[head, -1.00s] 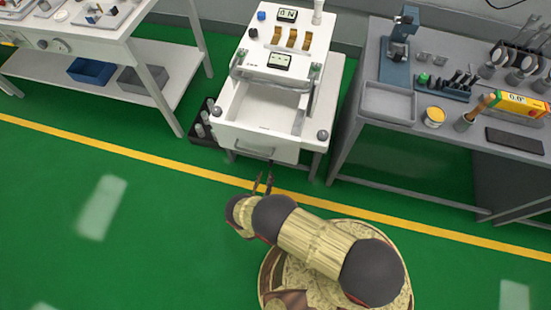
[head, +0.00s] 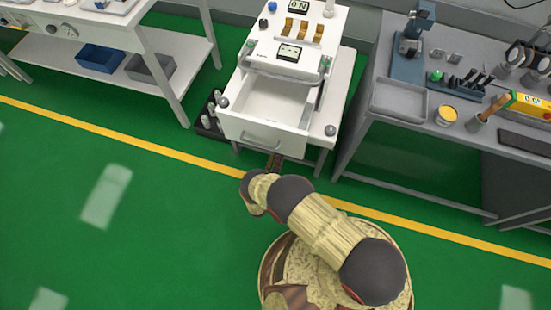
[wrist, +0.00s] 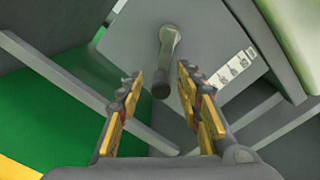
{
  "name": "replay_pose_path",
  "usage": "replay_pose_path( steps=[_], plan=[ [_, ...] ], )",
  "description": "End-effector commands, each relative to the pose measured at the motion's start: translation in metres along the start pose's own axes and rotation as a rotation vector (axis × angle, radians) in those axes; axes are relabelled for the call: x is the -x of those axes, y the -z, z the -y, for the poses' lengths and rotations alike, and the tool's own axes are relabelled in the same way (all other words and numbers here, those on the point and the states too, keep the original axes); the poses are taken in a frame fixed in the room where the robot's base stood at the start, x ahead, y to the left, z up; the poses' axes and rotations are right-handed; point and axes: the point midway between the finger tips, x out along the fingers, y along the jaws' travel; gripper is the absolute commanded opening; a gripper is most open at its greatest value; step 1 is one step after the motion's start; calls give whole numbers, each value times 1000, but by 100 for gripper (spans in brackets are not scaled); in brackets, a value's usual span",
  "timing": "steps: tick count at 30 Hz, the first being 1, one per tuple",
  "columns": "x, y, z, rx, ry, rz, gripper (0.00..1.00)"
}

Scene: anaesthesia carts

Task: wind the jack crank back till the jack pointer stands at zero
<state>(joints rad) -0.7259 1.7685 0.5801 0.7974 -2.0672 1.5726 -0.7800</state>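The jack crank (wrist: 168,45) shows in the wrist view as a grey arm with a dark round handle end (wrist: 161,88), on a grey panel (wrist: 140,25). A white strip with dark marks (wrist: 232,68), apparently the jack scale, lies on the panel to its right. I cannot make out the pointer or its reading. My gripper (wrist: 158,88) is open, its yellow-padded fingers on either side of the crank's handle end in the picture; contact cannot be told. In the head view my gripper (head: 274,162) is below the cart's drawer front, and the crank is hidden.
The white cart (head: 335,92) has its drawer (head: 262,133) pulled out above my gripper. A grey bench (head: 350,140) with tools stands to the right, a white table (head: 175,82) to the left. A dark tray with bottles (head: 207,123) sits beside the cart. The green floor in front is clear.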

Motion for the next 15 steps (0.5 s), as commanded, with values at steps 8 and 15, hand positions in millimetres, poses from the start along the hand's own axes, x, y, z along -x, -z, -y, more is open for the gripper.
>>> replay_pose_path(
  steps=[8,15],
  plan=[
    [-5,0,0,0,0,0,36],
    [-5,0,0,0,0,0,27]
  ],
)
